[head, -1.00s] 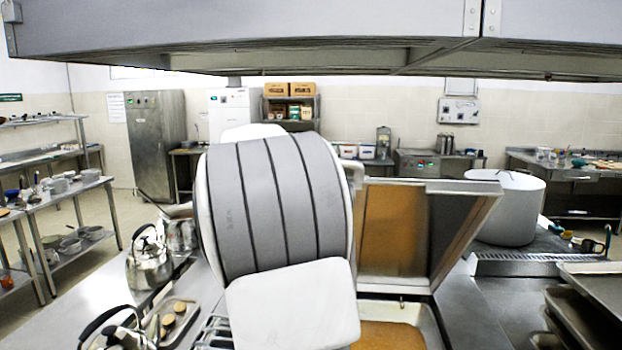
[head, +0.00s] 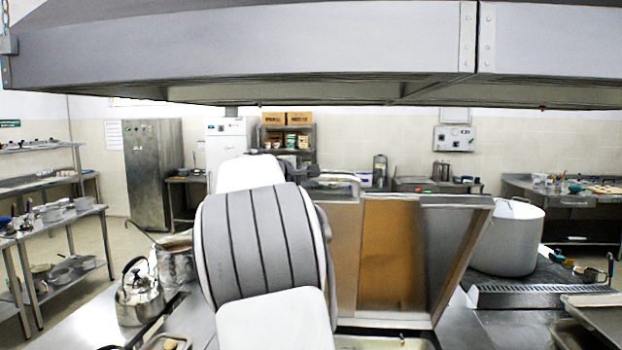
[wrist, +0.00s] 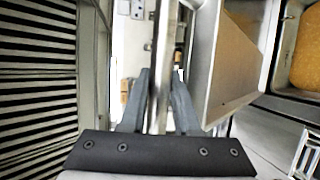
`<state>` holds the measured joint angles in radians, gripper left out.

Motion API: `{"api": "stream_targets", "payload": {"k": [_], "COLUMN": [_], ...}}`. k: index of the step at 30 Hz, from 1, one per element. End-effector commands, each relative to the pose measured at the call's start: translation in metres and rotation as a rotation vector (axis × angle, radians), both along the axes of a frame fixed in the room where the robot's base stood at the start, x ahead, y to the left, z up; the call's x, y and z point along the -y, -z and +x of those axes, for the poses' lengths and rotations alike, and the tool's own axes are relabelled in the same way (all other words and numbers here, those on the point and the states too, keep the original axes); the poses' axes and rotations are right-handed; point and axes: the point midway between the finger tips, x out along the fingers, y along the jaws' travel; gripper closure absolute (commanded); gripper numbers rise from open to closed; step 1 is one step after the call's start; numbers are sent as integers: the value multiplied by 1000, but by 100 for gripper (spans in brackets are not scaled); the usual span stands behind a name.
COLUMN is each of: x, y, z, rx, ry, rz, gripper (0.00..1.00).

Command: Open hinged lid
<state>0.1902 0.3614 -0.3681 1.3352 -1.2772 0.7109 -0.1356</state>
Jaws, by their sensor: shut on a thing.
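The hinged lid (head: 392,255) stands raised at the back of a rectangular pan (head: 385,341), its brown-stained inner side facing me. In the wrist view, the lid (wrist: 232,60) and the pan (wrist: 299,55) are on the right. My gripper (wrist: 160,85) is shut on an upright metal bar (wrist: 161,40), which looks like the lid's handle, just left of the lid's side wall. Where the bar joins the lid cannot be made out. In the head view my arm hides the gripper and the lid's left part.
A large stockpot (head: 508,238) stands right of the lid. A kettle (head: 140,295) and a pot (head: 175,262) stand on the left counter. A steel hood (head: 250,50) hangs low overhead. Trays (head: 595,318) lie at the front right.

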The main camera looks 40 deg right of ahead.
Motion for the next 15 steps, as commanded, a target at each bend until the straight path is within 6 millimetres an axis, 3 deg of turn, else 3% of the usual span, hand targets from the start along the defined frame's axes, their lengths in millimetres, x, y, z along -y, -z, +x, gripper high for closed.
{"api": "stream_targets", "payload": {"k": [1, 2, 6, 15], "x": [0, 0, 0, 0], "y": [0, 0, 0, 1], "z": [0, 0, 0, 0], "rx": [0, 0, 0, 0], "ry": [1, 1, 1, 0], "rz": [0, 0, 0, 1], "gripper": [100, 68, 43, 41]}}
